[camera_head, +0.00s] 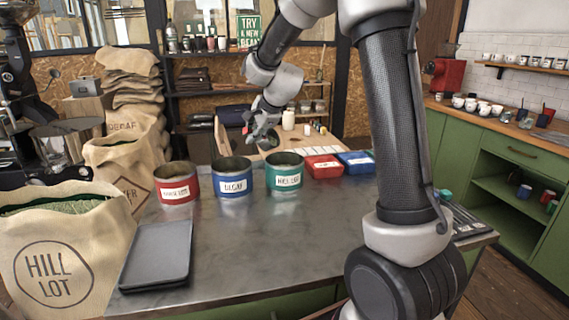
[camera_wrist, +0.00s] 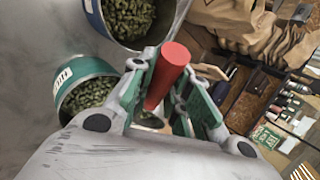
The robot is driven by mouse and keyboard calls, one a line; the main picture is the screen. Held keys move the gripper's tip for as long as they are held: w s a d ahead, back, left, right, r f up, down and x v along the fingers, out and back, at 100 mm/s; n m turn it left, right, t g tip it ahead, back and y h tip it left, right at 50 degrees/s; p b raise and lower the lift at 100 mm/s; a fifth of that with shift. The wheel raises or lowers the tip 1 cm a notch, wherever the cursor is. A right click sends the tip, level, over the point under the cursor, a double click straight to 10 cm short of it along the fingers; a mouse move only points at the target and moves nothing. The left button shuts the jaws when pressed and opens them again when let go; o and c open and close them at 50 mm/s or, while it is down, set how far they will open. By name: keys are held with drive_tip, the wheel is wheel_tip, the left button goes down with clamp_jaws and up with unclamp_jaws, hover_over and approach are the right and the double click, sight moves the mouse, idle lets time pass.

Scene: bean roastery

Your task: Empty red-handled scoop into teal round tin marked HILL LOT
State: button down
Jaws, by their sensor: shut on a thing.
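The teal round tin marked HILL LOT (camera_head: 285,182) stands upright on the counter, rightmost of three tins in the head view. In the wrist view, the teal tin (camera_wrist: 70,72) is at the left with green beans inside. My gripper (camera_head: 262,132) is in the air above and a little left of this tin. In the wrist view, my gripper (camera_wrist: 160,85) is shut on the red handle of the scoop (camera_wrist: 168,72). The scoop's bowl is mostly hidden behind the handle and fingers; I cannot tell how much it holds.
The blue DECAF tin (camera_head: 233,187) and a red tin (camera_head: 176,193) stand to the left. Red (camera_head: 323,168) and blue (camera_head: 356,163) boxes are on the right. A grey tray (camera_head: 157,254) and a HILL LOT sack (camera_head: 62,255) are at front left. The middle counter is clear.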

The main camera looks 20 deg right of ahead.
drive_tip(key=shift+s+d+f+t+y+p, duration=0.25)
drive_tip(key=shift+s+d+t+y+p, duration=0.1)
drive_tip(key=shift+t, duration=0.15)
drive_tip(key=shift+s+d+r+t+y+p, duration=0.3)
drive_tip(key=shift+t+y, duration=0.15)
drive_tip(key=shift+t, duration=0.15)
idle(0.6)
drive_tip(key=shift+s+d+f+m+t, duration=0.25)
drive_tip(key=shift+s+m+t, duration=0.05)
drive_tip(key=shift+s, duration=0.1)
drive_tip(key=shift+s+d, duration=0.1)
drive_tip(key=shift+s+d+f+t+y, duration=0.15)
drive_tip(key=shift+s+f+t+y, duration=0.05)
drive_tip(key=shift+t+y, duration=0.1)
drive_tip(key=shift+s+d, duration=0.2)
drive_tip(key=shift+d, duration=0.05)
drive_tip(key=shift+s+d+r+m+t+y+p, duration=0.1)
drive_tip(key=shift+s+d+m+t+y+p, duration=0.1)
drive_tip(key=shift+s+d+t+y, duration=0.35)
drive_tip(key=shift+s+d+m+t+y+p, duration=0.1)
drive_tip(key=shift+s+m+t+y, duration=0.2)
drive_tip(key=shift+t, duration=0.55)
idle(1.1)
drive_tip(key=shift+s+d+t+y, duration=0.65)
drive_tip(key=shift+s+t+y, duration=0.1)
drive_tip(key=shift+t, duration=0.45)
idle(1.5)
